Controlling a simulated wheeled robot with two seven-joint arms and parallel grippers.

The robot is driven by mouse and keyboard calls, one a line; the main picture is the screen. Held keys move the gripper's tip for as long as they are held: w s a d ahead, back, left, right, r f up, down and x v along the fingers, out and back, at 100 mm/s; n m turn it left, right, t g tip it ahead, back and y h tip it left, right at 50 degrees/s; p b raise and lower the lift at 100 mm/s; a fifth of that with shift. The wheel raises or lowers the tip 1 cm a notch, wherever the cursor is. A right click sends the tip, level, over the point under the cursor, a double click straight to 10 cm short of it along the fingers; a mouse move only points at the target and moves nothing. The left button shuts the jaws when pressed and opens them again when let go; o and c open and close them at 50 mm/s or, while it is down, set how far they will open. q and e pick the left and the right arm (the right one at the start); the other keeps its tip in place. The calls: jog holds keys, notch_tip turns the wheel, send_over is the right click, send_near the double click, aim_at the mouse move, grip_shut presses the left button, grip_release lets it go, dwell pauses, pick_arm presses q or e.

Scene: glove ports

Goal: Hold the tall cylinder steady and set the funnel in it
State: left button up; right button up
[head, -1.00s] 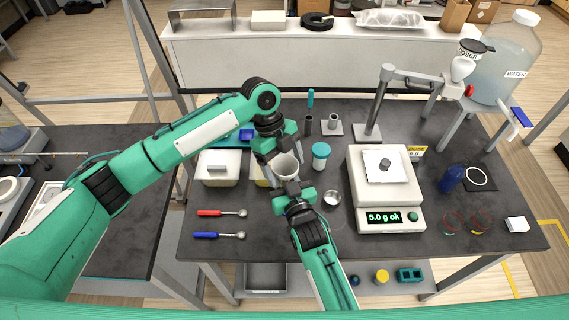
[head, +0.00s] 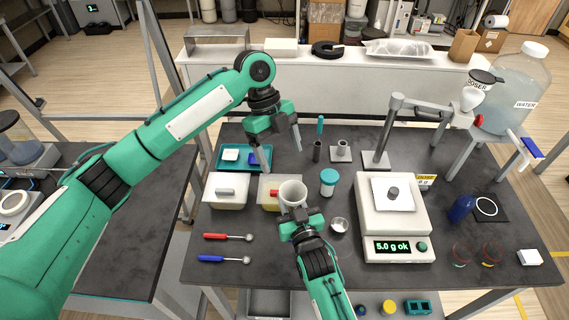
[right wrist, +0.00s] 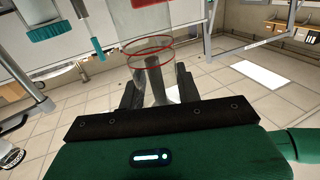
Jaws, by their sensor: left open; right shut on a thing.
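The funnel (head: 293,190) is a pale cup-like piece with its mouth facing up, just above my right gripper in the head view. My right gripper (head: 295,212) is shut on the tall cylinder (right wrist: 152,48), which shows in the right wrist view as clear glass with red rings between the dark fingers. From above, the funnel hides most of the cylinder, and its stem is hard to make out. The funnel stands over the cylinder and appears to rest in its top. My left gripper (head: 281,147) is open and empty, above and behind the funnel, clear of it.
A teal-capped jar (head: 328,182), a small dish (head: 339,225) and the scale (head: 396,220) are right. Red (head: 228,237) and blue (head: 223,259) spoons lie front left.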

dwell(0.4)
jog(key=o, duration=1.1)
jog(key=shift+c, duration=0.2)
